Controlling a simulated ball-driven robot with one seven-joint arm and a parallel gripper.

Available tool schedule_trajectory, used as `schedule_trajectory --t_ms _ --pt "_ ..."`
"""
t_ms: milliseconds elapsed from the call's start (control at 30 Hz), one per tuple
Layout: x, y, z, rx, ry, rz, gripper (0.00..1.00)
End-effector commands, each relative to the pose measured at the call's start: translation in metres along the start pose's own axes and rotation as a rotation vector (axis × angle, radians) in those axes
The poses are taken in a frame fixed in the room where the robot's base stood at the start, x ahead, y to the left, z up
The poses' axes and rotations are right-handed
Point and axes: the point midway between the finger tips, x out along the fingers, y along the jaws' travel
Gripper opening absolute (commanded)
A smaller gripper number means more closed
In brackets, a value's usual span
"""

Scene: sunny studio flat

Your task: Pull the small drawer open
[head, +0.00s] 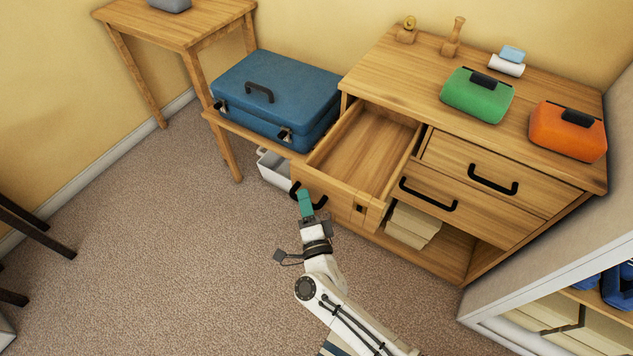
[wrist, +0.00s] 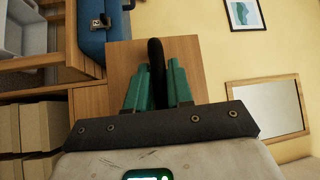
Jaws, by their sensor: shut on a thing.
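The small drawer (head: 372,160) at the left of the wooden cabinet is pulled well out, and its empty inside shows in the head view. Its wooden front (wrist: 124,60) fills the middle of the wrist view. My gripper (head: 304,193) is at the drawer front, its green fingers shut on the black handle (head: 321,202). In the wrist view the handle (wrist: 156,62) stands between the two green fingers (wrist: 155,84). Part of the handle is hidden by the fingers.
A blue suitcase (head: 275,95) rests on a low wooden stand just left of the drawer, with a white bin (head: 274,172) below. Green (head: 477,96) and orange (head: 567,131) cases stand on the cabinet top.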

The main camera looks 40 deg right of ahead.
Motion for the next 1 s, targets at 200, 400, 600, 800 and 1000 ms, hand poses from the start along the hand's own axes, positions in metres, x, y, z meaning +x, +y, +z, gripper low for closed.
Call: schedule_trajectory --t_ms 200,400,600,800,1000 --pt "-0.0105 -0.001 0.0096 0.001 -0.001 0.004 0.0" --pt "-0.0113 -0.0008 0.0104 0.001 -0.001 0.004 0.0" --pt "-0.0111 -0.0008 0.0103 0.001 -0.001 0.004 0.25" --pt "-0.0104 -0.0016 0.0101 0.001 0.0 0.002 0.41" --pt "-0.0105 -0.002 0.01 0.001 0.0 0.001 0.41"
